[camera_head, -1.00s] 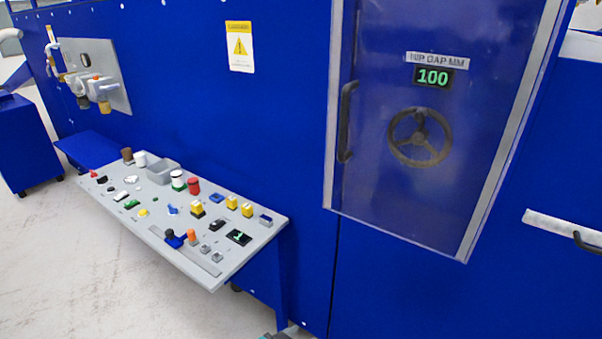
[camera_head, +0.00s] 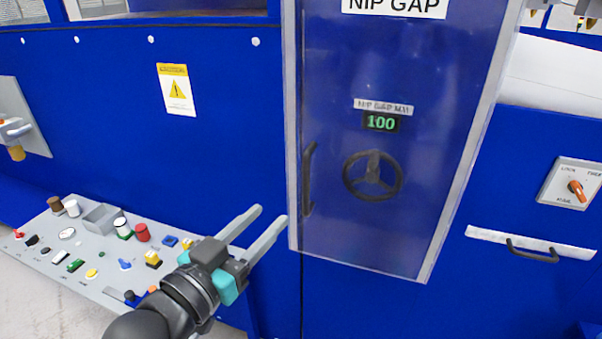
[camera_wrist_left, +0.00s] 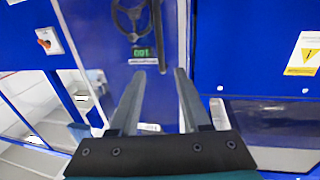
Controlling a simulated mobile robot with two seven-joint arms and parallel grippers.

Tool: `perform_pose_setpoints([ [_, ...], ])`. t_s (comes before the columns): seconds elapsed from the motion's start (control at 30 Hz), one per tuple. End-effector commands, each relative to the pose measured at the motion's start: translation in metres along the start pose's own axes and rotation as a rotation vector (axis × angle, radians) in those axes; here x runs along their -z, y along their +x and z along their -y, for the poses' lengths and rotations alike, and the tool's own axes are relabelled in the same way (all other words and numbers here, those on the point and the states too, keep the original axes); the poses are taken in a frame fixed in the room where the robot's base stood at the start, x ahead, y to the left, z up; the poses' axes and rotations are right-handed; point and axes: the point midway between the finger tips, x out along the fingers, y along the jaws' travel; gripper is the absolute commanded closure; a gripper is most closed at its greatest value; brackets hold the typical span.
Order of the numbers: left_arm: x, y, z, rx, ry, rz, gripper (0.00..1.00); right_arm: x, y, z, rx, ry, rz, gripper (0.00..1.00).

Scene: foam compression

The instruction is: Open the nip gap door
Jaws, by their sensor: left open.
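The nip gap door (camera_head: 345,110) is a transparent panel with a light frame, and it looks closed against the blue machine. Its black vertical handle (camera_head: 308,180) runs along the left side. Behind the panel are a dark handwheel (camera_head: 372,175) and a green display (camera_head: 381,123) reading 100. My left gripper (camera_head: 268,222) is open and empty, low and to the left of the handle, with its fingers pointing up and right. In the left wrist view the handle (camera_wrist_left: 157,35) shows beyond the fingertips, apart from them, near the handwheel (camera_wrist_left: 130,14). My right gripper is not in view.
A sloped control panel (camera_head: 75,270) with several buttons stands at the lower left, beneath my left arm. To the right are a drawer-like black handle (camera_head: 532,252) and an orange rotary switch (camera_head: 577,190). A yellow warning sign (camera_head: 176,89) is on the blue wall.

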Motion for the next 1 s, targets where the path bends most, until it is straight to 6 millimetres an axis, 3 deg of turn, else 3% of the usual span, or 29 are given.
perform_pose_setpoints([
  [0.6,0.001,0.103,0.0,-0.001,0.0,-0.001,0.53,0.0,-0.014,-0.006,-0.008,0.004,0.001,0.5],
  [0.8,0.001,0.125,0.0,-0.001,0.001,-0.001,0.53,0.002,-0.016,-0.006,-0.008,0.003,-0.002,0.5],
  [1.0,0.0,0.134,0.0,-0.001,0.001,0.0,0.53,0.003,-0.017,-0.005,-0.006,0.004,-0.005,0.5],
])
